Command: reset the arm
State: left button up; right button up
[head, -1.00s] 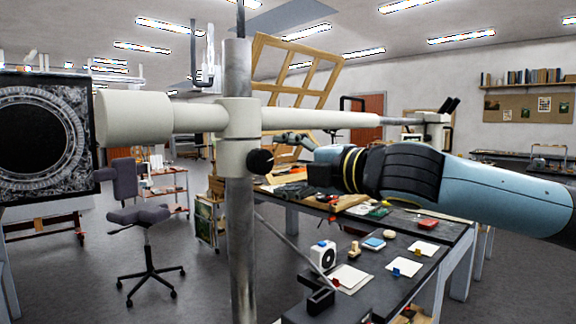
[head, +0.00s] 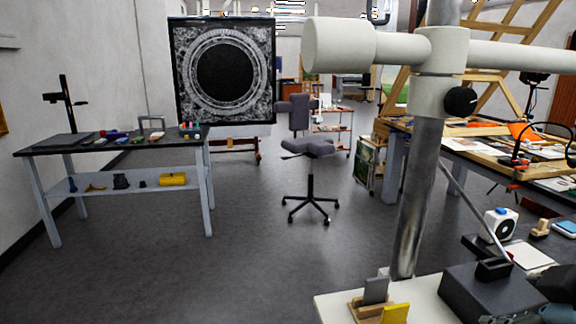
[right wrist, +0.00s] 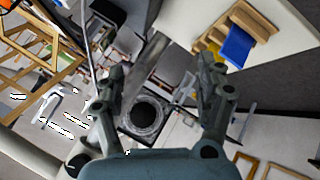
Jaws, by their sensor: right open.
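My right gripper (right wrist: 160,85) shows in the right wrist view with its two dark fingers spread wide apart. Nothing is between the fingers; a round dark disc in an ornate frame (right wrist: 146,115) lies far beyond them. In the head view the right arm that showed earlier is mostly out of the picture; a dark shape at the lower right edge is too cut off to tell. My left gripper is in neither view.
A metal post (head: 418,195) with a thick white boom (head: 390,48) stands close in front. A bench (head: 110,143) stands left, a cluttered table right. An office chair (head: 309,150) stands mid-floor, with open floor to its left. A white surface with a grey box (head: 490,292) is at the lower right.

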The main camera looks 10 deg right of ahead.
jog(key=s+a+f+m+g+y, duration=0.1)
jog(key=s+a+f+m+g, duration=0.25)
jog(key=s, duration=0.25)
jog(key=s+a+f+m+g+y, duration=0.1)
jog(key=s+a+f+m+g, duration=0.2)
jog(key=s, duration=0.4)
notch_tip(320, 180, down, 38)
jog(key=s+d+b, duration=0.2)
jog(key=d+b, duration=0.1)
jog(key=b, duration=0.7)
jog(key=s+f+b, duration=0.4)
jog(key=s+f, duration=0.5)
jog(key=f, duration=0.2)
jog(key=s+f+g+b, duration=0.1)
jog(key=s+f+b, duration=0.2)
jog(key=s+f, duration=0.6)
notch_tip(320, 180, down, 3)
jog(key=shift+d+r+n+b, duration=0.15)
jog(key=shift+d+n+b, duration=0.15)
jog(key=shift+n+b, duration=0.05)
